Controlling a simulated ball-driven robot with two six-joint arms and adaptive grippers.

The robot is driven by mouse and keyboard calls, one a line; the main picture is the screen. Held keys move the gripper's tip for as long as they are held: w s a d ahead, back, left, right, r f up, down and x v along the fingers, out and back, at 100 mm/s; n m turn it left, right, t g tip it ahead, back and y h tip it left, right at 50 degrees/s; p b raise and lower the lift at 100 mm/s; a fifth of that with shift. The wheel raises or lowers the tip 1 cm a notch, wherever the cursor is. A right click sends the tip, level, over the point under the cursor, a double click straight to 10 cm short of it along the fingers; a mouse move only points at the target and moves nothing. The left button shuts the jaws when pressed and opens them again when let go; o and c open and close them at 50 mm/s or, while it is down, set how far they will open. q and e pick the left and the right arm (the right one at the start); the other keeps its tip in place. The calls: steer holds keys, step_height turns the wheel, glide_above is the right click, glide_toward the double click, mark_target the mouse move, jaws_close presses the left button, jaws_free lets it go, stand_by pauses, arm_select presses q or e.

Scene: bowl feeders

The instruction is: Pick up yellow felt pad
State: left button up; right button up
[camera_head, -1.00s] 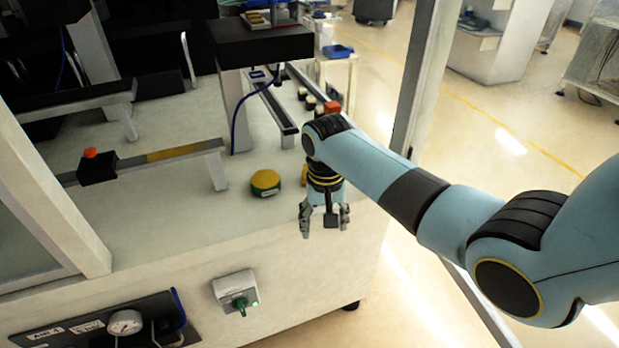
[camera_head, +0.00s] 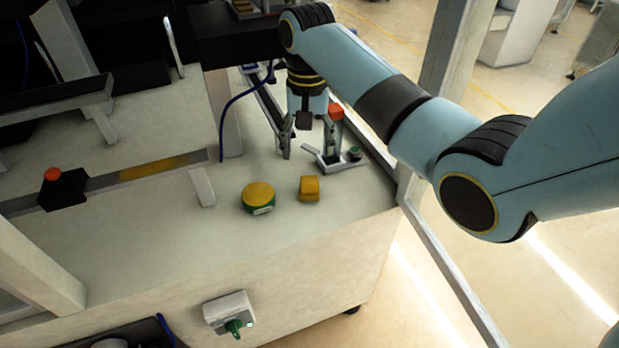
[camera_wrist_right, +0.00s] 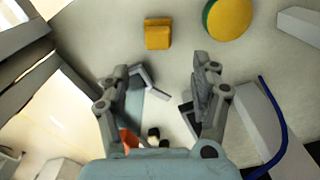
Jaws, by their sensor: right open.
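A small, blocky yellow piece (camera_head: 309,188) with a rounded top lies on the pale bench top near its front right. It also shows in the right wrist view (camera_wrist_right: 157,34), beyond the fingertips. A round yellow-topped piece with a green side and a label (camera_head: 258,196) sits to its left, apart from it. I cannot tell for certain which one is the felt pad. My right gripper (camera_head: 308,152) is open and empty, behind both pieces in the head view. Its spread fingers also show in the right wrist view (camera_wrist_right: 160,72). My left gripper is not in view.
Behind my right gripper stand a metal post with a red top (camera_head: 336,113) and a bracket (camera_head: 335,160). A rail with a yellow strip (camera_head: 150,168) ends left of the round piece. A blue cable (camera_head: 222,115) hangs beside a post. The front bench top is clear.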

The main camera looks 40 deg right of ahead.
mark_target(309, 179)
steer(key=f, duration=0.4)
steer(key=shift+s+a+b, duration=0.15)
steer(key=shift+s+b, duration=0.1)
steer(key=shift+b, duration=0.05)
steer(key=shift+f, duration=0.3)
step_height(309, 179, down, 5)
steer(key=shift+s+r+b, duration=0.1)
steer(key=shift+r+b, duration=0.1)
steer(key=shift+b, duration=0.25)
steer(key=shift+f, duration=0.2)
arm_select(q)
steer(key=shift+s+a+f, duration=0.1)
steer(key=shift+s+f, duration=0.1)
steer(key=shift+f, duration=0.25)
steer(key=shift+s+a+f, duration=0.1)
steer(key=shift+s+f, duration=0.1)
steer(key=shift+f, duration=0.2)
arm_select(e)
jaws_close()
step_height(309, 179, up, 10)
steer(key=shift+r+p, duration=0.1)
steer(key=shift+p, duration=0.85)
steer(key=c, duration=0.7)
jaws_free()
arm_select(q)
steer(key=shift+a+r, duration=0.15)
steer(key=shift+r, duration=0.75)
arm_select(e)
steer(key=c, duration=0.4)
